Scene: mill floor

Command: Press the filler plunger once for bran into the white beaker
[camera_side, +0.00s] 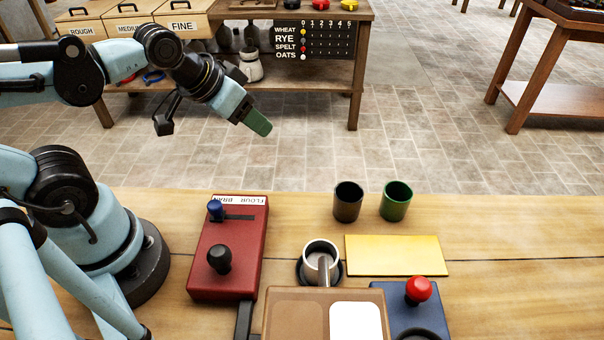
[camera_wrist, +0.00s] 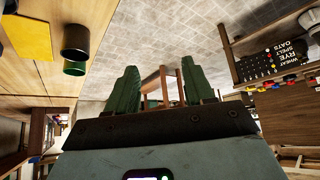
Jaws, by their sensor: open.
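The red filler box (camera_side: 208,262) stands on the bench at left centre, labelled FLOUR BRAN at its far end. The black plunger knob (camera_side: 219,258) stands up nearer the front. A whitish beaker (camera_side: 309,259) stands on a dark round base right of the box; a grey bar in front partly hides it. My gripper (camera_side: 258,124), with green fingers, is high above the bench's far edge, away from the box. In the wrist view it is open and empty (camera_wrist: 158,88).
Black (camera_side: 348,202) and green (camera_side: 396,201) cups stand behind a yellow plate (camera_side: 396,255). A blue box with a red knob (camera_side: 418,290) and a brown block with a white panel (camera_side: 297,318) are in front. A chart (camera_side: 315,40) hangs on the back table.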

